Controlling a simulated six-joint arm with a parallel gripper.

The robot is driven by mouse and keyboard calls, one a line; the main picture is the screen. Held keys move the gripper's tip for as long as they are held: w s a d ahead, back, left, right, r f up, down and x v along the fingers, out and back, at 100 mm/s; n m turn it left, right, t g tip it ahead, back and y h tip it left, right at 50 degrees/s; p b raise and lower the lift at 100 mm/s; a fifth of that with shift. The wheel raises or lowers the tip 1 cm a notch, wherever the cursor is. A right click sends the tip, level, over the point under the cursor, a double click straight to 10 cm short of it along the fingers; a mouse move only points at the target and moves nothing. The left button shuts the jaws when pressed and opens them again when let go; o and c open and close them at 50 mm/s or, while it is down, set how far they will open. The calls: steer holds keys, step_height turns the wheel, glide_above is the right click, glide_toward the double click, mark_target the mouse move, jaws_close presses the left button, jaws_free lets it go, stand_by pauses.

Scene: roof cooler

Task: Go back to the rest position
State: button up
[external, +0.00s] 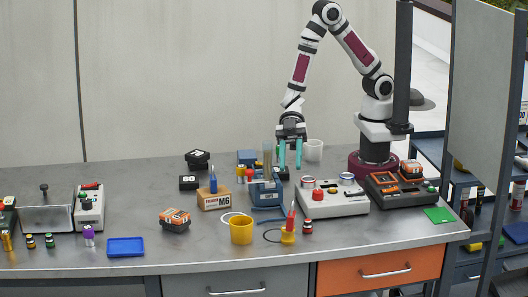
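My gripper (290,164) hangs pointing down above the back right part of the grey workbench (110,165). Its two teal fingers are apart, and I see nothing between them. The fingertips are close to a blue device (264,192) on their left and a white cup (314,150) on their right. Whether they touch anything is too small to tell. My arm is bent, rising from its base at the right and coming down to the gripper.
A grey device with knobs (333,198) stands in front of my base. A yellow cup (241,230), an M6 box (214,199) and a blue tray (126,247) are further forward. A dark post (402,60) stands close to my arm. The bench's back left is clear.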

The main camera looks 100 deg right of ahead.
steer(key=shift+v, duration=0.95)
